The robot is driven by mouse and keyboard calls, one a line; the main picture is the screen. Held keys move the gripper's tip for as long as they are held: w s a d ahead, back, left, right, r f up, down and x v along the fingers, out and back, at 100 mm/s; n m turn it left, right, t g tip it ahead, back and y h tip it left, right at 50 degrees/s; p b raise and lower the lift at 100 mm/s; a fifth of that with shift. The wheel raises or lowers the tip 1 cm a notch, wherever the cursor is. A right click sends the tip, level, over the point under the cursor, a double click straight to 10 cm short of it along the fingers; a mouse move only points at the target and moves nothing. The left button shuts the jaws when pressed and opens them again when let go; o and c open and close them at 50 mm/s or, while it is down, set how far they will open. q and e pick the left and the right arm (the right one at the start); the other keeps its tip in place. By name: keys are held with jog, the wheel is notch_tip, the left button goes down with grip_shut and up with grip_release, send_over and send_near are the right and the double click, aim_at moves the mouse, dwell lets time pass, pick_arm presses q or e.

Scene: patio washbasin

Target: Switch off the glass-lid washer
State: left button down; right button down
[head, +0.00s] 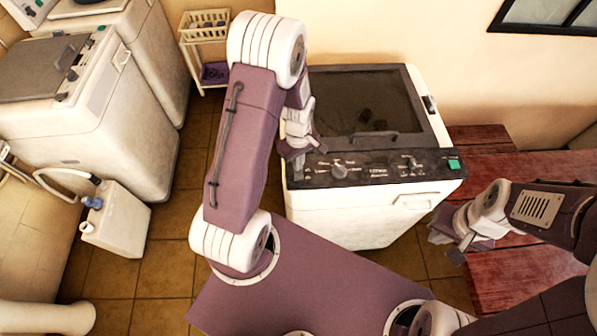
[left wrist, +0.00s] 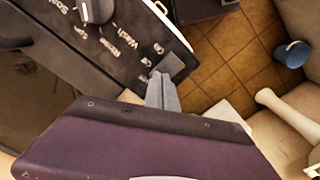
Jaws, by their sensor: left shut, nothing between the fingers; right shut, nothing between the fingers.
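The glass-lid washer (head: 296,203) stands in the middle of the head view, its dark glass lid (head: 370,100) closed. Its black front panel has a left knob (head: 338,170), a right knob (head: 411,164) and a green button (head: 454,164) at the right end. My left gripper (head: 308,148) is shut and empty over the panel's left end; I cannot tell whether it touches. In the left wrist view the left gripper (left wrist: 172,70) is beside the panel's labels, apart from a grey knob (left wrist: 97,9). My right gripper (head: 447,243) is shut and empty, right of the washer's front.
Other white washers (head: 95,110) stand at the left, with a white jug (head: 117,220) on the tiled floor. A rack with a basket (head: 204,30) is behind. Red wooden slats (head: 520,262) lie at the right.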

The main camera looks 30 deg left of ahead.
pick_arm(q)
notch_tip(320, 180, up, 7)
jog(key=p, duration=0.6)
dwell(0.4)
